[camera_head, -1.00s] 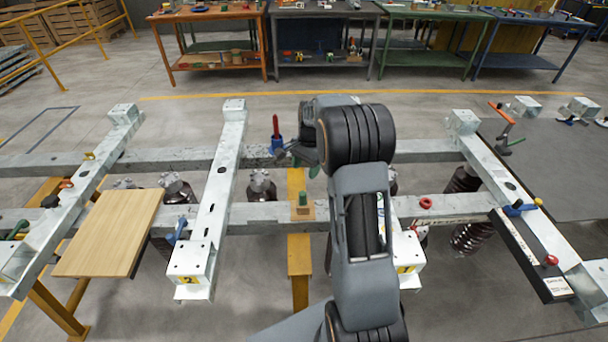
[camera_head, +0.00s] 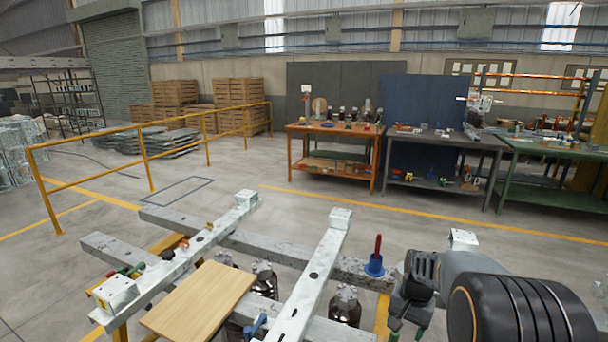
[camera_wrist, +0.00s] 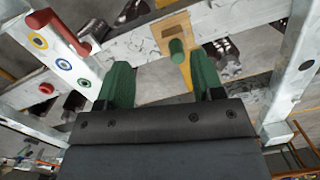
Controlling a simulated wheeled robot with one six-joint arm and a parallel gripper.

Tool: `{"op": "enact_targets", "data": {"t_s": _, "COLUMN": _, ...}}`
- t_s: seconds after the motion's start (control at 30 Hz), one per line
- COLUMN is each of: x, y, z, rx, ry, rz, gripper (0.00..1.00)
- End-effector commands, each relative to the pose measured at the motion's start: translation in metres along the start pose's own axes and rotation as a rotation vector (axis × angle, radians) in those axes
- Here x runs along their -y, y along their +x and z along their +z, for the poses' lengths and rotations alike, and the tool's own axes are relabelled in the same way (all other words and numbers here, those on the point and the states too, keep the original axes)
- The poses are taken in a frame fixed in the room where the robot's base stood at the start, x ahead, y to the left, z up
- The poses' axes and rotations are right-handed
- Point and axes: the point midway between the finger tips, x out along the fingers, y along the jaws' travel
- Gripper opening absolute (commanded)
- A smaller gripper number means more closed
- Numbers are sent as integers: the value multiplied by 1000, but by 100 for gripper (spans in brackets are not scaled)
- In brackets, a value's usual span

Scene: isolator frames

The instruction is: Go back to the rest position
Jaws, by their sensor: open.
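My gripper (camera_head: 408,328) is at the lower right of the head view, over the steel frame (camera_head: 300,292), with its green fingertips pointing down. In the wrist view my gripper (camera_wrist: 162,76) has its two green fingers spread apart with nothing held between them. A green peg (camera_wrist: 177,50) on a small wooden block (camera_wrist: 168,29) shows beyond the fingers, apart from them. My dark arm fills the lower right corner of the head view and hides part of the frame.
A wooden board (camera_head: 200,298) lies across the frame. A blue-based tool with a red handle (camera_head: 376,258) stands on a beam left of my gripper. Workbenches (camera_head: 333,134) stand behind, and a yellow railing (camera_head: 145,150) is at left. Floor between frame and benches is clear.

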Motion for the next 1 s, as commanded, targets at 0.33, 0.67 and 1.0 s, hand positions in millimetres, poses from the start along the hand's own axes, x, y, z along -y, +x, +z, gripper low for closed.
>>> {"op": "enact_targets", "data": {"t_s": 0.33, "x": -8, "y": -44, "z": 126, "rx": -201, "ry": -469, "rz": 10, "gripper": 61}}
{"op": "enact_targets", "data": {"t_s": 0.67, "x": -10, "y": -67, "z": 178, "rx": -359, "ry": -587, "rz": -26, "gripper": 61}}
{"op": "enact_targets", "data": {"t_s": 1.0, "x": -3, "y": -77, "z": 183, "rx": -397, "ry": -608, "rz": -42, "gripper": 61}}
